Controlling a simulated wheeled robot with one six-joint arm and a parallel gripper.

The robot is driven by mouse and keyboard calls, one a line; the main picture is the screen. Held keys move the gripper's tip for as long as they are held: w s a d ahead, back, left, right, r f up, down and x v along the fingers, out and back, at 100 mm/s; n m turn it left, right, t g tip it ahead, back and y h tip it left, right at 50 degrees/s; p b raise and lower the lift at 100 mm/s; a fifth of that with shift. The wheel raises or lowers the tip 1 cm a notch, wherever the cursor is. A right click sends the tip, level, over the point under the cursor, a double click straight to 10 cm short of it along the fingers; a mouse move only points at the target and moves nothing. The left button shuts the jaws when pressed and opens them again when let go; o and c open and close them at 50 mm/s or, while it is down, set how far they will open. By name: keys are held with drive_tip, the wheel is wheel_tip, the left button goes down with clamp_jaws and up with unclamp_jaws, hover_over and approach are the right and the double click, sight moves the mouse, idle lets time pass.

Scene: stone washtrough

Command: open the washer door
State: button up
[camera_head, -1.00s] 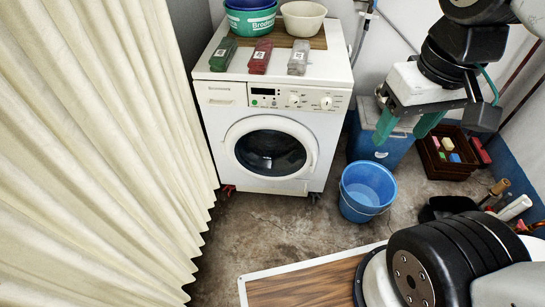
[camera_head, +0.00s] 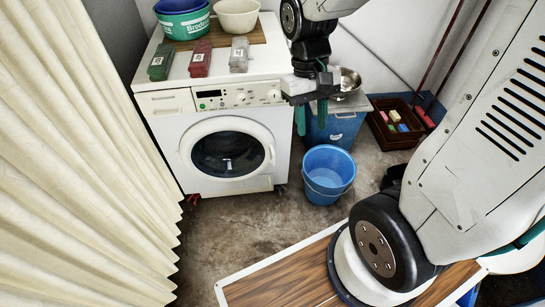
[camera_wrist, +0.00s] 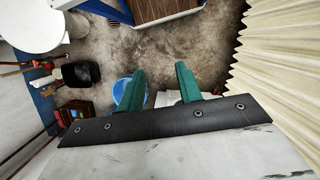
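The white washer (camera_head: 165,128) stands left of centre in the head view. Its round door (camera_head: 185,152), a white ring around dark glass, looks shut flush with the front. A small grip seems to show at the ring's right edge. My gripper (camera_head: 311,122) hangs with its green fingers pointing down, to the right of the washer's upper front corner and the door. The fingers are apart with nothing between them. In the wrist view my gripper (camera_wrist: 162,76) also shows two spread green fingers. The door is not recognisable in the wrist view.
A blue bucket (camera_head: 328,174) stands on the floor right of the washer. A blue box (camera_head: 343,130) with a metal bowl (camera_head: 350,80) is behind it. A brown crate (camera_head: 393,139) lies farther right. A cream curtain (camera_head: 70,160) borders the left. Floor before the washer is clear.

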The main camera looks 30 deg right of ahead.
drive_tip(key=w+d+f, duration=0.2)
drive_tip(key=w+f, duration=0.7)
drive_tip(key=f, duration=0.4)
drive_tip(key=t+h, duration=0.2)
drive_tip(key=t, duration=1.2)
approach(274, 158)
drive_tip(key=s+f, duration=0.4)
drive_tip(key=f, duration=1.2)
drive_tip(key=w+r+t, duration=0.6)
drive_tip(key=r+t, duration=0.1)
drive_tip(key=r, duration=0.4)
drive_tip(key=shift+m, duration=0.4)
drive_tip(key=w, duration=0.3)
drive_tip(key=w+d, duration=0.1)
drive_tip(key=w, duration=0.3)
drive_tip(key=shift+d+f, duration=0.2)
drive_tip(key=shift+f, duration=0.05)
drive_tip(key=shift+c, duration=0.3)
